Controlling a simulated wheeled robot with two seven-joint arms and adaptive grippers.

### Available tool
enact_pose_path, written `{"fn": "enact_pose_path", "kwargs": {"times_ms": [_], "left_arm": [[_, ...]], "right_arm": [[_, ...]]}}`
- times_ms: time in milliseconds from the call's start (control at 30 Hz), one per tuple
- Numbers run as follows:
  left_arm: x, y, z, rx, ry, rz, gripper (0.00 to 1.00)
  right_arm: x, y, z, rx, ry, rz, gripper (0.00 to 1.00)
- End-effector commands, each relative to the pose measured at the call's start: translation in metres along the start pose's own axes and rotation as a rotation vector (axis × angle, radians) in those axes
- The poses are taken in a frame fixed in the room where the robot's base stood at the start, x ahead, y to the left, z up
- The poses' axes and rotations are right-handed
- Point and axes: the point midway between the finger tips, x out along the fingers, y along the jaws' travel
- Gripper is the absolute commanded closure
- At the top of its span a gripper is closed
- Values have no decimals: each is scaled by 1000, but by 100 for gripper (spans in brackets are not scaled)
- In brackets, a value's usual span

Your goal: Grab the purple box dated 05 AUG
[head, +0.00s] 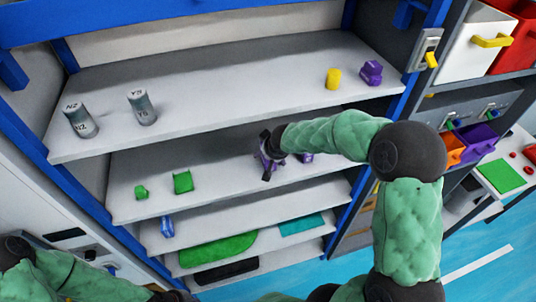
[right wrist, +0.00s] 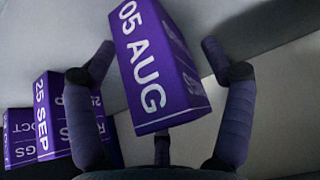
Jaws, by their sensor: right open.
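The purple box dated 05 AUG (right wrist: 155,65) is large in the right wrist view, with its white date facing the camera. My right gripper (right wrist: 158,48) is open, with one finger on each side of this box and a third finger below it. Gaps show between the side fingers and the box. In the head view my right gripper (head: 268,155) is at the second shelf from the top, and the dated face cannot be read there. Purple boxes dated 25 SEP (right wrist: 55,115) and OCT (right wrist: 20,135) stand to the left, partly behind a finger. My left gripper is not visible.
The second shelf (head: 225,187) also holds green boxes (head: 183,182) on its left. The top shelf (head: 235,95) above carries grey cans (head: 142,107), a yellow can (head: 333,78) and a purple object (head: 371,73). A blue upright (head: 410,95) borders the shelves on the right.

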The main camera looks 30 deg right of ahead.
Motion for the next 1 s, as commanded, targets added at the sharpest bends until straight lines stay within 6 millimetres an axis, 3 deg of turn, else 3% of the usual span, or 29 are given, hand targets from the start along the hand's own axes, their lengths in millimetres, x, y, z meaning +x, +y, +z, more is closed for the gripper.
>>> {"fn": "enact_pose_path", "kwargs": {"times_ms": [233,267,467,500,1000], "left_arm": [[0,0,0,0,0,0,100],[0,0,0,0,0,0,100],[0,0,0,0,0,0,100],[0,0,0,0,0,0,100],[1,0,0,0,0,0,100]], "right_arm": [[2,0,-1,0,2,0,18],[2,0,-1,0,2,0,23],[2,0,-1,0,1,0,80],[2,0,0,0,1,0,84],[-8,0,-7,1,5,-1,85]]}}
